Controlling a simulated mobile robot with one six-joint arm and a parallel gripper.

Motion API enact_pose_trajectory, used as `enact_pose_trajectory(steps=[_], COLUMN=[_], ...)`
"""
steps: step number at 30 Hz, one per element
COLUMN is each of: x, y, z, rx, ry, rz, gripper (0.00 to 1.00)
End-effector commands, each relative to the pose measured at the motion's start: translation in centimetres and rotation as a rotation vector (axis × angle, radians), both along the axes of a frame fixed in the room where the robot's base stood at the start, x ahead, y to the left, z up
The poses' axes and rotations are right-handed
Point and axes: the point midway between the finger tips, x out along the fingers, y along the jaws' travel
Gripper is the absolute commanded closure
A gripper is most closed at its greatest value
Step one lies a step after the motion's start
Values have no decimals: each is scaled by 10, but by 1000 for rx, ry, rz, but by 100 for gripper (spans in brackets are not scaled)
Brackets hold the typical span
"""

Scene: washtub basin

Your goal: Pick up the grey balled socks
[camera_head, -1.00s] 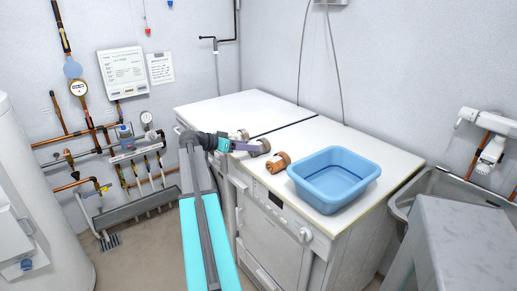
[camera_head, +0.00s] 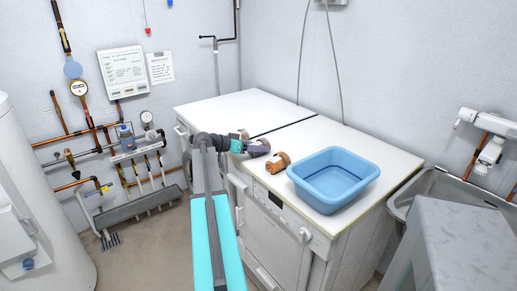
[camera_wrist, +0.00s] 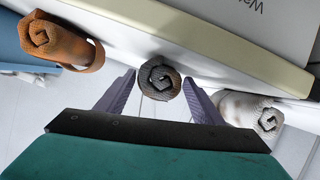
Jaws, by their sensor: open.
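The grey balled socks (camera_wrist: 160,78) are a dark grey-brown roll with a spiral end, in the middle of the wrist view, on the white worktop near its front edge. In the head view the grey socks (camera_head: 262,142) are partly hidden behind my gripper (camera_head: 254,148). In the wrist view my gripper (camera_wrist: 158,82) is open, with one purple finger on each side of the roll's near end. I cannot tell whether either finger touches it.
An orange-brown roll (camera_head: 277,163) lies between my gripper and the blue basin (camera_head: 335,202). It also shows at left in the wrist view (camera_wrist: 60,42). A white spotted roll (camera_wrist: 250,112) lies close to the right finger. The worktop (camera_head: 245,108) behind is clear.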

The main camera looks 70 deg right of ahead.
Motion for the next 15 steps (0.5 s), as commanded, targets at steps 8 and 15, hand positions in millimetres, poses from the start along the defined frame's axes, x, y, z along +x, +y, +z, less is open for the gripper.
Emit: enact_pose_trajectory(steps=[8,15], x=[0,0], y=[0,0], z=[0,0], rx=[0,0], ry=[0,0], rz=[0,0], gripper=[45,70])
